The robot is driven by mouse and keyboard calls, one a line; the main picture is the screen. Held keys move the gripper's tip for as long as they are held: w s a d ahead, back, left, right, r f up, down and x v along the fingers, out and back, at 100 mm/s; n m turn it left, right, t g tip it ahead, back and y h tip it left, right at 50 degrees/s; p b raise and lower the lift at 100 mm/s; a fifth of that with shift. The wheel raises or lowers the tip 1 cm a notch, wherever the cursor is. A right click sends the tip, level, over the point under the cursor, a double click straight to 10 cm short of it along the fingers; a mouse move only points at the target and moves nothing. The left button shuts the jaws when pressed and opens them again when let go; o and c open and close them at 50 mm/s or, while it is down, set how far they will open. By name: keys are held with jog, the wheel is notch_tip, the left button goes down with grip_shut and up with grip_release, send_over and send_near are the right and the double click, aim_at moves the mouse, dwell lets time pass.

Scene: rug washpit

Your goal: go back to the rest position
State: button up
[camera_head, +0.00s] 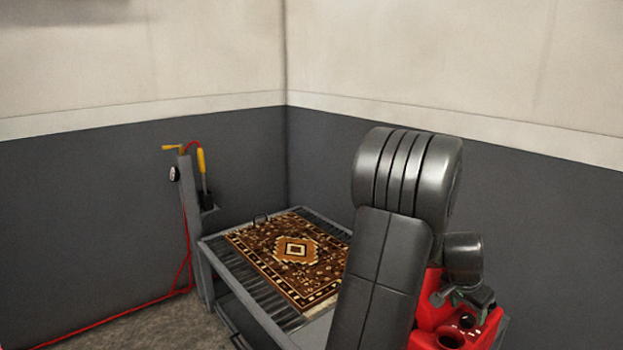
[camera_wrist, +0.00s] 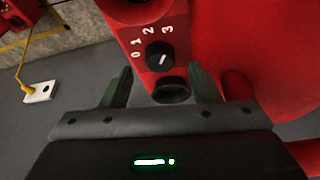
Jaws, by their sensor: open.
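My gripper (camera_wrist: 160,70) is open and empty in the wrist view, its two dark green fingers spread apart. Between and just beyond the fingertips is a black dial knob (camera_wrist: 160,56) with a white mark, on a red panel (camera_wrist: 125,18) numbered 0, 1, 2, 3. I cannot tell which number the mark points at, or whether the fingers touch anything. A round black fitting (camera_wrist: 171,90) sits below the knob. In the head view my gripper (camera_head: 470,297) is small and partly hidden, over the red machine (camera_head: 432,313) at the lower right. My arm fills the foreground.
A patterned rug (camera_head: 294,250) lies on a slatted grey table (camera_head: 238,273) in the corner. Left of it stands a grey post (camera_head: 188,220) with yellow-handled tools and a red hose (camera_head: 120,314) trailing along the floor. Walls close the back on both sides.

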aim_at(468, 317)
jog(key=shift+b+x, duration=0.3)
jog(key=shift+x, duration=1.25)
jog(key=shift+r, duration=0.1)
jog(key=p+v, duration=0.5)
jog(key=v, duration=0.9)
jog(key=b+x, duration=0.5)
jog(key=x, duration=0.9)
jog(key=shift+s+a, duration=0.1)
jog(key=shift+p, duration=0.35)
jog(key=shift+r+n, duration=0.1)
jog(key=shift+n, duration=0.3)
jog(key=shift+n+t+y+p, duration=0.4)
jog(key=shift+n+t+p, duration=0.45)
jog(key=shift+n, duration=0.75)
